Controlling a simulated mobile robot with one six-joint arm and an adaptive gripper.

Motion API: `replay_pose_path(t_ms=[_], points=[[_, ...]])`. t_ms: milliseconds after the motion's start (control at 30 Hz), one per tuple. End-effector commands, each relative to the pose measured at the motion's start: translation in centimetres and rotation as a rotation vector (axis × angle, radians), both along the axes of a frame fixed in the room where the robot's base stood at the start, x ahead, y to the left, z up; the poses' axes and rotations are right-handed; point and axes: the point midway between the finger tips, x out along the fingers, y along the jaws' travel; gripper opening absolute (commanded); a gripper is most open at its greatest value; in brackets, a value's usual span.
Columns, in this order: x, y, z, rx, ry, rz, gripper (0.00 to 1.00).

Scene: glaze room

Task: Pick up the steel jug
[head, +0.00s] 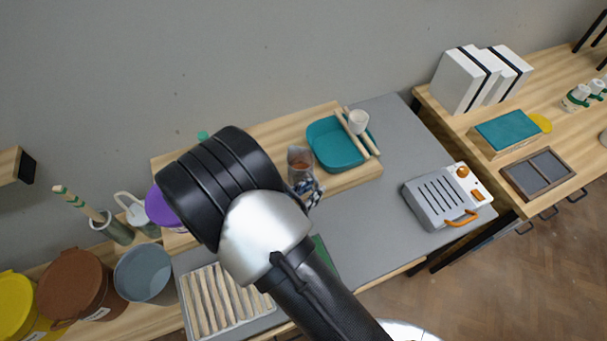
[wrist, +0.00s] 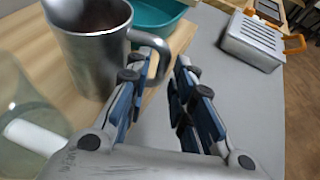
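The steel jug (head: 300,160) stands upright on the wooden board at the back of the grey table, with something brown inside. In the wrist view the jug (wrist: 92,50) is at upper left, its looped handle on the right side. My gripper (wrist: 160,68) is open; its blue-padded fingers lie on either side of the handle's outer part in the picture. I cannot tell whether a finger touches the handle. In the head view my gripper (head: 309,189) is just in front of the jug, mostly hidden by my arm.
A grey slotted box (head: 440,197) stands at right. Grey tabletop (head: 372,215) between is clear.

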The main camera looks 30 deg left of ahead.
Motion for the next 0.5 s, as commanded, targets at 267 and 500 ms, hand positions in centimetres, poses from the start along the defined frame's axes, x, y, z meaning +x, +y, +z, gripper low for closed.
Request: replay_pose_path(t_ms=[267,500], points=[[0.43,-0.05,-0.12,0.001,0.000,0.001,0.22],[0.40,-0.04,-0.11,0.001,0.000,0.001,0.07]])
